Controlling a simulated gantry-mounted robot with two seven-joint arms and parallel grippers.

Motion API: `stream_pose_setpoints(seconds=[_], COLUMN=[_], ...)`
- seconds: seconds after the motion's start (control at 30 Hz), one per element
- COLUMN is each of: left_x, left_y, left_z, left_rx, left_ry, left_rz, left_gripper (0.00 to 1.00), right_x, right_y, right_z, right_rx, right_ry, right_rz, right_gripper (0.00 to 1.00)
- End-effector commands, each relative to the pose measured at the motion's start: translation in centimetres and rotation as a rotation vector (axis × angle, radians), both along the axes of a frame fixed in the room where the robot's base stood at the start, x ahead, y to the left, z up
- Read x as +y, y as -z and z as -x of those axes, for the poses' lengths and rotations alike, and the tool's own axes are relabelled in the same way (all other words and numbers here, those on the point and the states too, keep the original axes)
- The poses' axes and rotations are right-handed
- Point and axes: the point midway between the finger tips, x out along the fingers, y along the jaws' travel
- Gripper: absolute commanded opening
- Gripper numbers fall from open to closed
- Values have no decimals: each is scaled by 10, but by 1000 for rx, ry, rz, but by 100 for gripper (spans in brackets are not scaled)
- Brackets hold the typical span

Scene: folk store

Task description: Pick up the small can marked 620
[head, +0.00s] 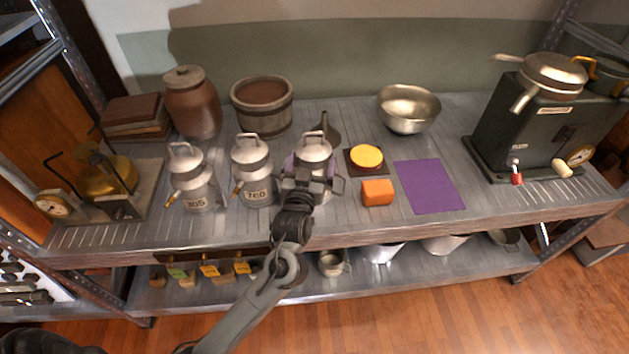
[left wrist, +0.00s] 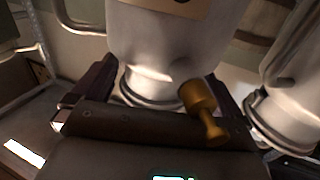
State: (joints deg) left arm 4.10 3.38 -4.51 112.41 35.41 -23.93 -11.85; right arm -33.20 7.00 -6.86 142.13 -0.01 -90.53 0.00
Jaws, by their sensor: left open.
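Three small pale metal cans with handles and brass taps stand in a row on the upper shelf. The left can (head: 194,180) reads like 305 or 805, and the middle can (head: 252,175) reads 760. The right can (head: 313,150) has its front and any number hidden behind my left gripper (head: 311,183). A brass tap (left wrist: 203,108) sticks out over the gripper. My right gripper is not in view.
A wooden tub (head: 262,117) and a dark funnel (head: 329,128) stand behind the cans. An orange block (head: 377,193) and a purple mat (head: 428,187) lie to the right. In the left wrist view, another can (left wrist: 285,105) stands close to the right finger.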

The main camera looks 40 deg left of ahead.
Motion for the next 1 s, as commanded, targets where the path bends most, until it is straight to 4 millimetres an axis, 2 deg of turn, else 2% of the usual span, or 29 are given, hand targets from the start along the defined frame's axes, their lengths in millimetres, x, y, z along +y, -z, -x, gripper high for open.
stream_pose_setpoints(seconds=[0.17, 0.43, 1.0], left_x=[7, 8, 8], left_y=[0, -1, 0], left_z=[-14, -16, -16], left_rx=[0, 0, 1], left_ry=[0, 1, 1], left_rz=[-1, 0, 0], left_gripper=[100, 100, 14], right_x=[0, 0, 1], right_y=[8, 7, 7], right_z=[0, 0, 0], right_rx=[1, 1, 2], right_ry=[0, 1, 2], right_rz=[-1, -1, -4], right_gripper=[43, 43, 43])
